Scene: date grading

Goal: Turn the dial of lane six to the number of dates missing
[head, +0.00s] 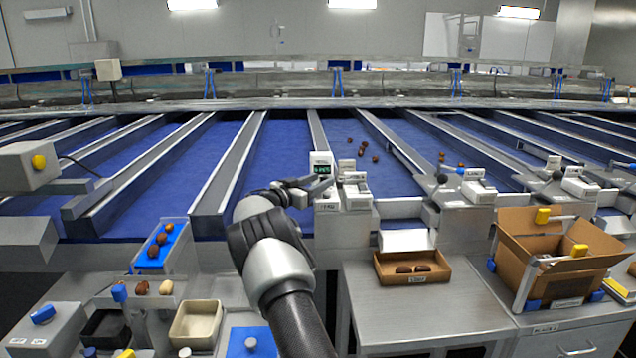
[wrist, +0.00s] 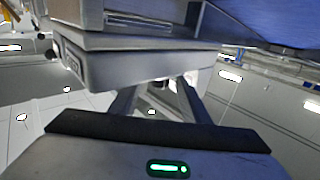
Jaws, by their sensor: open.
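My gripper (head: 322,184) is at the end of my arm in the middle of the head view, in front of a small white unit with a lit green display (head: 321,168). In the wrist view my gripper (wrist: 160,92) has its two fingers apart, beside a grey metal housing (wrist: 130,62). A small white and reddish part shows between the fingers, too small to name. I cannot make out the dial or any lane number; my gripper may hide the dial. Several loose dates (head: 364,149) lie on the blue lane behind. A brown tray (head: 412,280) holds dates in separate places.
White scale-like units (head: 355,192) stand right of my gripper. An open cardboard box (head: 520,270) is at the right on a steel bench (head: 420,310). A beige bin (head: 196,322) and a narrow blue-lined tray (head: 160,250) are at the left. Metal dividers (head: 232,170) separate the lanes.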

